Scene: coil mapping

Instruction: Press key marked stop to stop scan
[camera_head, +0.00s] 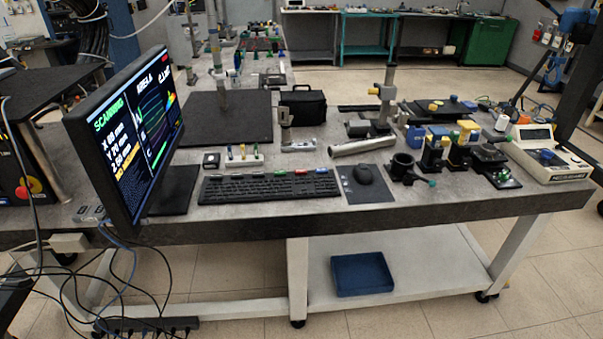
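A black keyboard (255,189) lies on the grey workbench (420,207) near its front edge. Several coloured keys or caps sit along its back row, including a red one (300,172) toward the right and a blue-green one (321,171) at the right end. Their markings are too small to read, so I cannot tell which is marked stop. A monitor (150,125) at the left, turned partly sideways, shows "SCANNING", several number readouts and coloured plots. Neither of my grippers is in view.
Behind the keyboard are a small rack (244,161) and a metal cylinder (361,147). Optical mounts and an instrument (546,157) fill the right side. A blue tray (361,273) is on the lower shelf.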

